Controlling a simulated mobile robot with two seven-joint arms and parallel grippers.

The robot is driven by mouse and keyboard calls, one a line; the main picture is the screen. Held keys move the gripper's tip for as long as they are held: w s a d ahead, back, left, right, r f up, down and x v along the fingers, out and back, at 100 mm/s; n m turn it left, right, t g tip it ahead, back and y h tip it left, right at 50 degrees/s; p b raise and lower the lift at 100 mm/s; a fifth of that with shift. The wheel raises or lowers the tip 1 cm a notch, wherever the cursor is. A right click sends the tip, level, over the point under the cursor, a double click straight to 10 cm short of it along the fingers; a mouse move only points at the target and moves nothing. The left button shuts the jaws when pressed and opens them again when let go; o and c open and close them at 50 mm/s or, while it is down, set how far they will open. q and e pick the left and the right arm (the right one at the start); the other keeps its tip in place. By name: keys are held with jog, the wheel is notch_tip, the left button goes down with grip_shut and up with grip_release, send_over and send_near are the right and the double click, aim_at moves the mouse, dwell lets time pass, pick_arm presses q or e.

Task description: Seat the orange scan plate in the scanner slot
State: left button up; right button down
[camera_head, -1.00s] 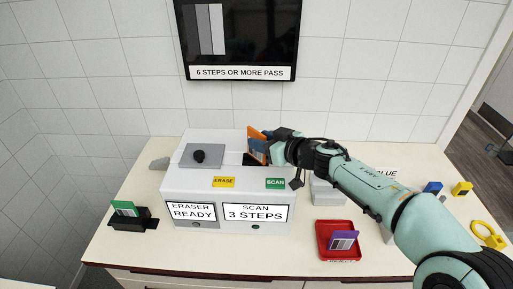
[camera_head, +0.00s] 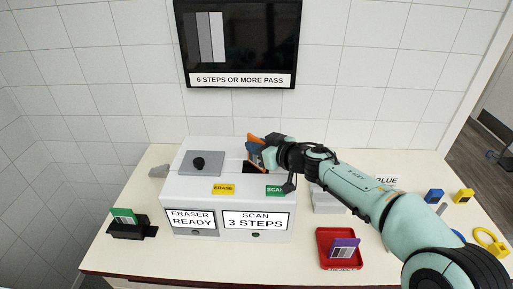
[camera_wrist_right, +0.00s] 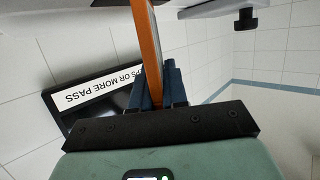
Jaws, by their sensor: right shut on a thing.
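The orange scan plate (camera_head: 255,143) is tilted over the scanner side of the white machine, in the head view. My right gripper (camera_head: 262,153) is shut on it. In the right wrist view the plate (camera_wrist_right: 148,45) stands edge-on between the dark blue fingers (camera_wrist_right: 160,88). The white machine (camera_head: 235,188) carries a green SCAN label and a yellow ERASE label. The dark scanner slot (camera_head: 250,167) shows just below the plate; whether the plate's lower edge is inside it, I cannot tell. My left gripper is not in view.
A grey lid with a black knob (camera_head: 199,163) covers the eraser side. A black holder with a green plate (camera_head: 125,216) stands at left. A red tray (camera_head: 325,255) holds a purple plate at right. The wall screen (camera_head: 238,40) reads "6 STEPS OR MORE PASS".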

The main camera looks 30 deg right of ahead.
notch_tip(320, 180, up, 10)
jog(key=p, duration=0.6)
jog(key=shift+w+r, duration=0.1)
jog(key=shift+w+r+b, duration=0.35)
jog(key=shift+w+r, duration=0.2)
jog(key=shift+r, duration=0.35)
notch_tip(320, 180, up, 7)
jog(key=s, duration=0.2)
jog(key=f+n+g+y, duration=0.1)
jog(key=f+n+y, duration=0.1)
jog(key=f, duration=0.1)
jog(key=w+f+n+g+y, duration=0.1)
jog(key=f+n+g+y, duration=0.1)
jog(key=f+n+y, duration=0.1)
jog(key=f+n+g+y, duration=0.2)
jog(key=f+y, duration=0.1)
jog(key=f, duration=0.2)
jog(key=shift+w+a+f+n, duration=0.1)
jog(key=shift+w+f+n, duration=0.1)
jog(key=shift+w+n, duration=0.2)
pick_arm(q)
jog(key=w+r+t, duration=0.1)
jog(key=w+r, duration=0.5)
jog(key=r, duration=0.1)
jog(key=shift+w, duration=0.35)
pick_arm(e)
jog(key=shift+s+f+n+g+y, duration=0.35)
jog(key=shift+s+n+g+y, duration=0.1)
jog(key=shift+n+g+y, duration=0.25)
